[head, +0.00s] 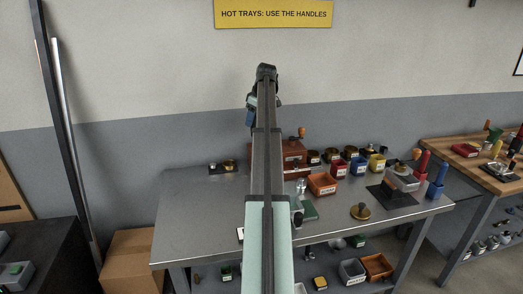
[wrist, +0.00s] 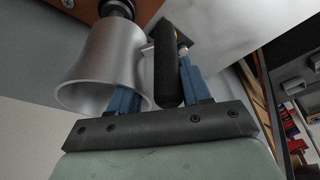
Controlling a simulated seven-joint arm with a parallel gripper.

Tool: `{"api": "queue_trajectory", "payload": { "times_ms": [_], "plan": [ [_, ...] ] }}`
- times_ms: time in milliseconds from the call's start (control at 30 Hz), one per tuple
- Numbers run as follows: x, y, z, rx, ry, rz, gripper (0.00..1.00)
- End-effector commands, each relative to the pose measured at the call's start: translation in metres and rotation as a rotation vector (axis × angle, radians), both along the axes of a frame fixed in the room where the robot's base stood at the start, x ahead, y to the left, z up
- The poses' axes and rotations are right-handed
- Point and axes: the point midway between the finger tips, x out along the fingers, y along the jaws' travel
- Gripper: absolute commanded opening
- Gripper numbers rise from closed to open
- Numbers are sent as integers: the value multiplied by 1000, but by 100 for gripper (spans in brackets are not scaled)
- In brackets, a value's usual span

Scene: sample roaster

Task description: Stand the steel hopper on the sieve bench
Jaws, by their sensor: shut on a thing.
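The steel hopper (wrist: 103,68) is a shiny silver flared cup in the wrist view, its wide open mouth toward the camera. A black handle (wrist: 166,70) stands beside it, with a small pale bracket between them. My gripper (wrist: 160,85) has blue fingers on both sides of this handle and is shut on it. In the head view my gripper (head: 250,114) is high behind the steel-topped bench (head: 195,205), mostly hidden by my arm, and the hopper cannot be made out. No label shows which bench is the sieve bench; a wood-topped bench (head: 450,152) stands at the right.
A reddish-brown wooden box (head: 293,158) with a crank stands at the back of the steel-topped bench, partly behind my arm. An orange bin (head: 322,184), several small coloured bins and a dark mat (head: 391,196) lie to its right. The bench's left front is mostly clear.

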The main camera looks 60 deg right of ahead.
Motion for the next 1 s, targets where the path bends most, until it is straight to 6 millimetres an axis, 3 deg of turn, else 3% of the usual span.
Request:
{"api": "queue_trajectory", "payload": {
  "times_ms": [333, 667, 1000],
  "plan": [
    [27, 46, -14, 0, 7, -16, 0],
    [-30, 66, -38, -11, -4, -86, 0],
    [-122, 113, -79, -31, -24, -207, 0]
  ]
}}
